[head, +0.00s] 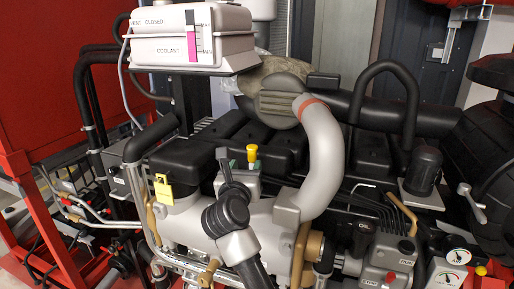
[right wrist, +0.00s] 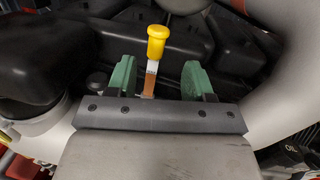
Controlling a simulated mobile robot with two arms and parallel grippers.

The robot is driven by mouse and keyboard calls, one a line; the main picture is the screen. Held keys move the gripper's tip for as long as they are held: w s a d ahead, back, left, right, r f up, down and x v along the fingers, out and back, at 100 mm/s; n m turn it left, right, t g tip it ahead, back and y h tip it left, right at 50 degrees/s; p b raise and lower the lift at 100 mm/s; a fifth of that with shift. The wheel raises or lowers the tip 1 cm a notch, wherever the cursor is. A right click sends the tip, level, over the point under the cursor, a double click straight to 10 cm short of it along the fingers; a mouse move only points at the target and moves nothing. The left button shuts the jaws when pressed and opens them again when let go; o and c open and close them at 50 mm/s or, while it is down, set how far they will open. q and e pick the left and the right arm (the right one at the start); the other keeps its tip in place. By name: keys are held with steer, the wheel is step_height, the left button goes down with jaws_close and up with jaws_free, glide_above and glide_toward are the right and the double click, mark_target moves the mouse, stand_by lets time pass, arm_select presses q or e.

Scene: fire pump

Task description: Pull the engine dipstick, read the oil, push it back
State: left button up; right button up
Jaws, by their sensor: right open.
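The dipstick has a yellow knob handle (head: 252,153). In the right wrist view, the yellow handle (right wrist: 158,42) stands upright above a flat strip, pale at the top and brown-orange lower down (right wrist: 149,84). My right gripper (head: 246,167) is at the dipstick, in front of the black engine covers. In the right wrist view its green fingers (right wrist: 160,84) are apart, one on each side of the strip. The handle shows above the fingertips. My left gripper is not in view.
A coolant tank (head: 192,37) stands at the upper left. A thick grey pipe (head: 324,150) curves down just right of the gripper. A yellow padlock-like tag (head: 163,189) hangs at the left. Gauges (head: 458,257) sit at the lower right, and a red frame (head: 40,190) at the left.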

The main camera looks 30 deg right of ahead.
mark_target(251, 153)
steer(key=shift+m+y, duration=0.3)
steer(key=shift+m, duration=0.1)
steer(key=p+x, duration=0.3)
steer(key=x, duration=0.7)
steer(key=shift+w+d+p, duration=0.25)
steer(key=shift+w+p, duration=0.05)
steer(key=shift+w, duration=0.15)
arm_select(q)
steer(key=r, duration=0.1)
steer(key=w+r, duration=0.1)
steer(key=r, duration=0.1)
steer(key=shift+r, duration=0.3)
arm_select(e)
steer(key=shift+f, duration=0.1)
